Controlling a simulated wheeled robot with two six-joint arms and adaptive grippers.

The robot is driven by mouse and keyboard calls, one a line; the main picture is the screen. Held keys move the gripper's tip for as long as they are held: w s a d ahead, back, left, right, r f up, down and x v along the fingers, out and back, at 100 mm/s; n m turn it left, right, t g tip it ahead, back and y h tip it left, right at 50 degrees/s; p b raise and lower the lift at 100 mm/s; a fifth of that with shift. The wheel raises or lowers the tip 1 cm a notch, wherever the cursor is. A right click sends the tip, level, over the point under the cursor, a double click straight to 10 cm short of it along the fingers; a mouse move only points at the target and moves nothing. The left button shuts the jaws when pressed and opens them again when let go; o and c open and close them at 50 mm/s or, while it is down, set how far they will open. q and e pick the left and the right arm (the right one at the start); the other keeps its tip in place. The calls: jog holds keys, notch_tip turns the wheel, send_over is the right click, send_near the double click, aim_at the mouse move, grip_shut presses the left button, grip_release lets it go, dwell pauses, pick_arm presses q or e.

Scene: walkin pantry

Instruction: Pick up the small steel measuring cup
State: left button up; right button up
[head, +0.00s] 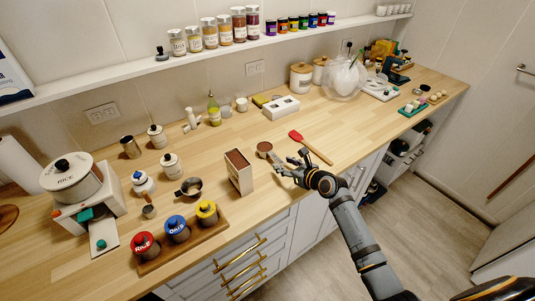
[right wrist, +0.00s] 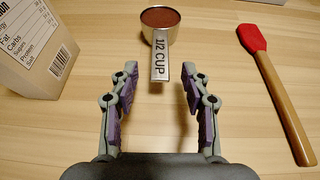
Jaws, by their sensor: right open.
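A small steel measuring cup (head: 264,147), filled with brown powder, stands on the wooden counter. In the right wrist view the cup (right wrist: 160,24) is at the top, upright, its flat handle marked "1/2 CUP" pointing toward my gripper. My right gripper (head: 291,162) is open and empty, its fingers on the handle side of the cup. In the right wrist view the fingertips (right wrist: 159,70) lie left and right of the handle's end, apart from it. My left gripper is not in view.
A cardboard box (head: 239,172) stands close left of the cup. A red spatula (head: 311,147) with a wooden handle lies to the right. Bare counter surrounds the gripper between box and spatula.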

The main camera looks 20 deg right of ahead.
aim_at(280, 161)
jog(key=shift+w+a+f, duration=0.1)
jog(key=shift+w+a, duration=0.15)
jog(key=shift+w, duration=0.35)
jog(key=shift+w+a, duration=0.25)
jog(key=shift+w, duration=0.35)
jog(key=shift+x, duration=1.15)
jog(key=shift+f, duration=0.15)
jog(key=shift+s+d, duration=0.1)
jog(key=shift+s, duration=0.1)
jog(key=shift+c, duration=1.7)
jog(key=c, duration=0.5)
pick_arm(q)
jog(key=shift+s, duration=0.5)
pick_arm(e)
grip_shut()
